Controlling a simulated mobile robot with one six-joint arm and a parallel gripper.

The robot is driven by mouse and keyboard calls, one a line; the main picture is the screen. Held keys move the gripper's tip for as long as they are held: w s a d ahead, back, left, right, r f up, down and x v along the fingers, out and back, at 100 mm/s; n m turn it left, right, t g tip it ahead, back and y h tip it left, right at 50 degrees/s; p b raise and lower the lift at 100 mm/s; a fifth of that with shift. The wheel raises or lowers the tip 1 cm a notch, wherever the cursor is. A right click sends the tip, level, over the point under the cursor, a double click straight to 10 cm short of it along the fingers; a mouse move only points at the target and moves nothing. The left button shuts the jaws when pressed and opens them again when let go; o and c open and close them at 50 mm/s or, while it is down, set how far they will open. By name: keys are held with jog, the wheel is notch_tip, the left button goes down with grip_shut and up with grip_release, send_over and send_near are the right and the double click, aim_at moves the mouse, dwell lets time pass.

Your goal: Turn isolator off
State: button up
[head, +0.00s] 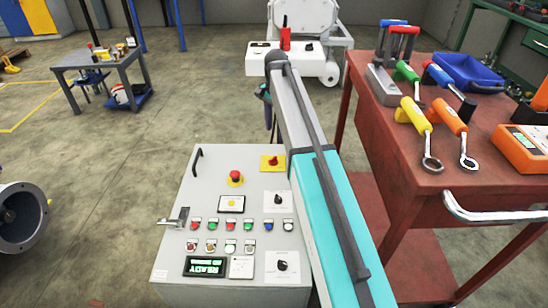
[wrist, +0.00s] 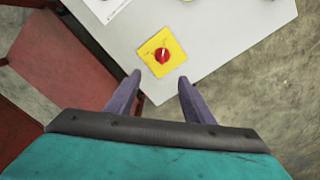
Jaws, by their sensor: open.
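The isolator is a red rotary knob on a yellow square plate (head: 272,162), near the far right corner of the grey control panel (head: 210,235). In the wrist view the isolator knob (wrist: 162,56) has a pale mark on it and lies just beyond my fingertips. My gripper (wrist: 160,79) is open, with its two purple fingers apart and nothing between them. The fingers are not around the knob; their height above the panel is hard to tell. In the head view my arm hides the panel's right edge.
The panel also bears a red emergency button (head: 235,176), several push buttons, black selector knobs and a display (head: 205,266) reading READY. A red tool cart (head: 470,170) stands close on the right. A white machine (head: 300,40) stands behind. Open floor lies left of the panel.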

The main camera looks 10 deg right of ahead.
aim_at(274, 158)
jog(key=shift+a, duration=0.2)
notch_tip(274, 158, down, 14)
jog(key=b, duration=0.4)
jog(key=shift+a, duration=0.15)
dwell(0.3)
jog(key=shift+c, duration=0.2)
